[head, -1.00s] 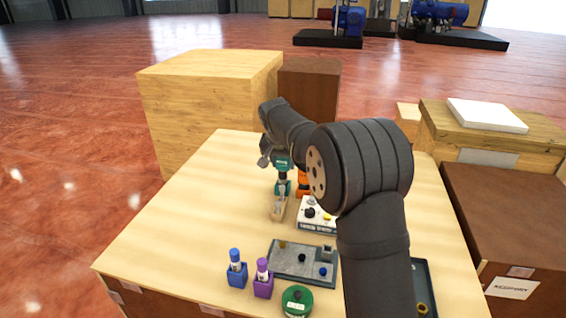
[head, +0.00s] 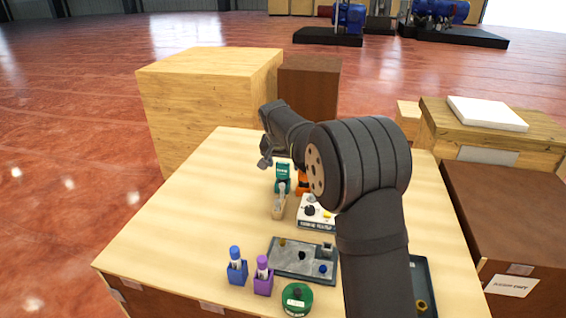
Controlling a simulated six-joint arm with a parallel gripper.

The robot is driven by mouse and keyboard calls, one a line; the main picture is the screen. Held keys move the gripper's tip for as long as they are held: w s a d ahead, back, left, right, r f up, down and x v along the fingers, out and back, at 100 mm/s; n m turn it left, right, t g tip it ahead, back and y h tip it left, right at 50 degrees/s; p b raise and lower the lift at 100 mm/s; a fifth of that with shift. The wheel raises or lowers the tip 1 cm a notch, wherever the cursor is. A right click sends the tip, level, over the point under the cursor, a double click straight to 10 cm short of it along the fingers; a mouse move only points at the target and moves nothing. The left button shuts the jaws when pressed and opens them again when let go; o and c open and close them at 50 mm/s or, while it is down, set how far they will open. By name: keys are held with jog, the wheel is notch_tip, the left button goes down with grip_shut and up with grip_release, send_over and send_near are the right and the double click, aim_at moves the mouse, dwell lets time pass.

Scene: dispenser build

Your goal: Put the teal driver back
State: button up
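The teal driver (head: 282,169) stands upright in the middle of the table, low in or directly at its teal holder (head: 282,187). The two overlap in this view, so how deep the driver sits cannot be made out. My gripper (head: 265,161) is at the back of the table, just left of and above the driver. Its fingertips are small and partly hidden, so whether they touch the driver or are apart is unclear.
A wooden stand (head: 278,211) is in front of the teal holder. An orange item (head: 303,184) and a white box with knobs (head: 316,214) are to the right. A grey tray (head: 290,268), blue holder (head: 237,274), purple holder (head: 263,286) and green round container (head: 297,300) are nearer. The table's left side is clear.

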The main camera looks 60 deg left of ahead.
jog(key=shift+r, duration=0.35)
jog(key=v, duration=1.2)
jog(key=shift+r, duration=0.2)
jog(key=shift+f, duration=0.1)
jog(key=x, duration=1.1)
jog(key=shift+w+a+f, duration=0.1)
jog(key=shift+w+f, duration=0.05)
jog(key=shift+f, duration=0.7)
